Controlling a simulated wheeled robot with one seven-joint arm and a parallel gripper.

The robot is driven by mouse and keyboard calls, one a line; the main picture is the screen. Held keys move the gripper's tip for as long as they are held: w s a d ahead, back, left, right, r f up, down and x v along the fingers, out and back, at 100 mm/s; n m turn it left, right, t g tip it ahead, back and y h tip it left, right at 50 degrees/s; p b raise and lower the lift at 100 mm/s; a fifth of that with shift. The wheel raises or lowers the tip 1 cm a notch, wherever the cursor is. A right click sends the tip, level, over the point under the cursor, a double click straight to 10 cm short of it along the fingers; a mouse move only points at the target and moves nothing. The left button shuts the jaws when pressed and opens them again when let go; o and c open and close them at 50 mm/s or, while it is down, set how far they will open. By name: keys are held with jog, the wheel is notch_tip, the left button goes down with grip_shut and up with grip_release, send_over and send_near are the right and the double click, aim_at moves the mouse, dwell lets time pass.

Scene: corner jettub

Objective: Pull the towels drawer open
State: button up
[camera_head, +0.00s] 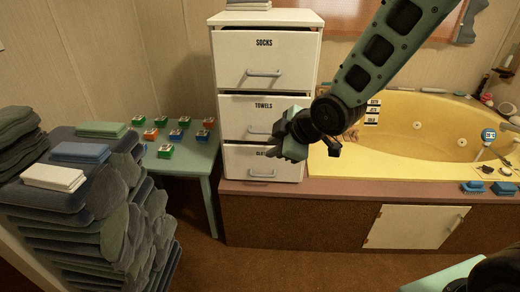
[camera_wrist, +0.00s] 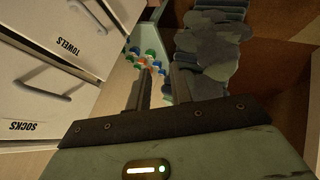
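The white cabinet (camera_head: 216,60) has a stack of drawers. The towels drawer (camera_head: 235,117) is the middle one, labelled TOWELS, and looks shut. Its grey bar handle (camera_head: 256,131) is partly hidden by my gripper in the head view. In the wrist view the towels drawer (camera_wrist: 48,22) is at the upper left, with its handle (camera_wrist: 92,16) near the top edge. My gripper (camera_head: 272,149) is in front of the lower cabinet, right of and below that handle. In the wrist view its two fingers (camera_wrist: 161,75) stand apart with nothing between them, clear of the handle.
The socks drawer (camera_head: 240,55) is above and a partly hidden bottom drawer (camera_head: 235,165) below; both look shut. A green table (camera_head: 190,165) with small coloured boxes and towel stacks (camera_head: 110,215) stand left. The yellow tub (camera_head: 420,125) is right. Brown floor lies in front.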

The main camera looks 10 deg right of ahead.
jog(key=w+d+f+n+t+y+b, duration=0.2)
jog(key=w+d+f+n+t+b, duration=0.15)
jog(key=w+d+f, duration=0.35)
jog(key=n+t+y+b, duration=0.1)
jog(key=n+t+b, duration=0.2)
jog(key=n+b, duration=0.1)
send_near(263, 133)
jog(key=shift+m, duration=0.25)
jog(key=x, duration=1)
jog(key=shift+w+d+f+b, duration=0.15)
jog(key=shift+w+b, duration=0.2)
jog(key=shift+b, duration=0.05)
grip_shut()
